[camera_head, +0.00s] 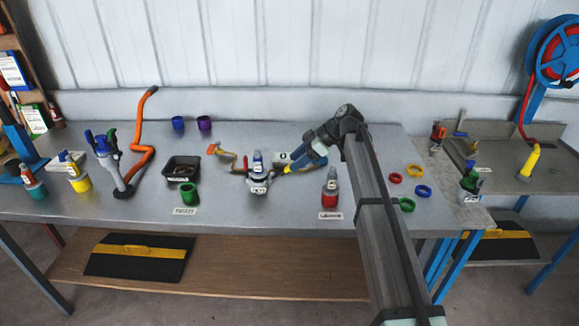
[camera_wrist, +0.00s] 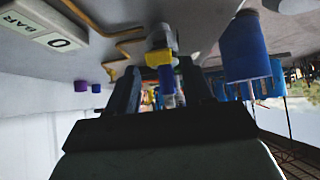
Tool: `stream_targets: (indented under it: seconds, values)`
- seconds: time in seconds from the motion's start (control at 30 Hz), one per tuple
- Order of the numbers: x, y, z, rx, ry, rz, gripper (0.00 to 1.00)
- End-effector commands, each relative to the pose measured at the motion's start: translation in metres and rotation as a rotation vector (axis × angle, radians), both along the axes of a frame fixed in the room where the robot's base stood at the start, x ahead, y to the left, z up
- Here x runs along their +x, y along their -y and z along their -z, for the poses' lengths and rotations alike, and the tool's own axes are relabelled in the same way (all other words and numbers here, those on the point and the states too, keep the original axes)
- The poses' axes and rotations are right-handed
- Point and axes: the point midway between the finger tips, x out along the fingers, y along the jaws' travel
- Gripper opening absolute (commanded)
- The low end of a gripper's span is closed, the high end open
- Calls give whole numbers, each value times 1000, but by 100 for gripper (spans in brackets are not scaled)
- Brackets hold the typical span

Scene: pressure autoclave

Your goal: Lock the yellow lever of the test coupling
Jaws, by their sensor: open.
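The test coupling (camera_head: 258,186) stands in the middle of the bench, with a label on its front and a blue part upright on top. A yellow piece, apparently the lever (camera_head: 300,163), shows at its right, close to the end of my arm. In the wrist view a yellow piece (camera_wrist: 158,57) sits against a grey fitting, with a blue part below it. My gripper (camera_wrist: 163,85) is open, with its dark fingers on either side of the blue part. Contact cannot be told. The fingertips are hard to make out in the head view.
A pressure display reading 0 BAR (camera_wrist: 52,35) is beside the coupling. A red bottle (camera_head: 331,190) stands to the right and a black tray (camera_head: 182,169) to the left. Coloured rings (camera_head: 415,171) lie near my arm. A large blue cylinder (camera_wrist: 246,48) is close in the wrist view.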

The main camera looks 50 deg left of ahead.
Motion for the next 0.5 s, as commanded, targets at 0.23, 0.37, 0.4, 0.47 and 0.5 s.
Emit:
stream_targets:
  seconds: [0.23, 0.37, 0.4, 0.47, 0.5]
  values:
    - [-15, -15, 21, -1, 0, -1, 51]
    - [-18, -18, 25, 0, 0, 0, 51]
    - [-18, -18, 26, 0, 0, 0, 51]
    - [-19, -19, 27, 0, 0, 1, 51]
    - [-19, -19, 27, 0, 0, 1, 51]
